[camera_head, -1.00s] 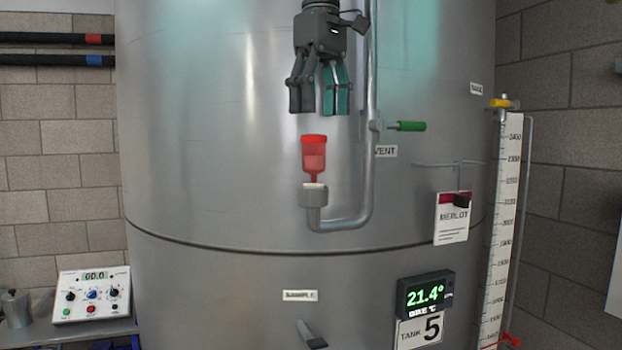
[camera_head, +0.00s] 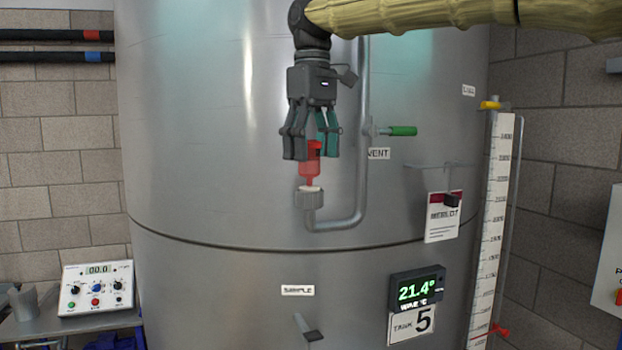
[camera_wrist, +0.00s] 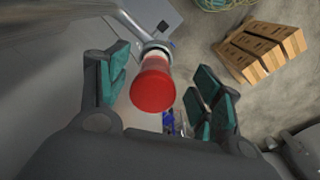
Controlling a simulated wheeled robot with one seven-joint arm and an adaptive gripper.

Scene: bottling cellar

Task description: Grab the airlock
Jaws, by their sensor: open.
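The airlock (camera_head: 309,170) is a small red, see-through piece with a red cap. It stands upright in the grey fitting (camera_head: 309,198) at the end of the bent vent pipe, in front of the steel tank. My gripper (camera_head: 310,157) points down from above, open, with its fingers on either side of the airlock's upper part. In the wrist view, the airlock's round red cap (camera_wrist: 152,88) lies between the teal finger pads, with gaps on both sides. The fingers partly hide the airlock in the head view.
The steel tank (camera_head: 210,150) stands close behind. The vent pipe (camera_head: 361,190) rises right of my gripper, with a green-handled valve (camera_head: 400,131). A Merlot card (camera_head: 443,217) and level gauge (camera_head: 492,220) are farther right.

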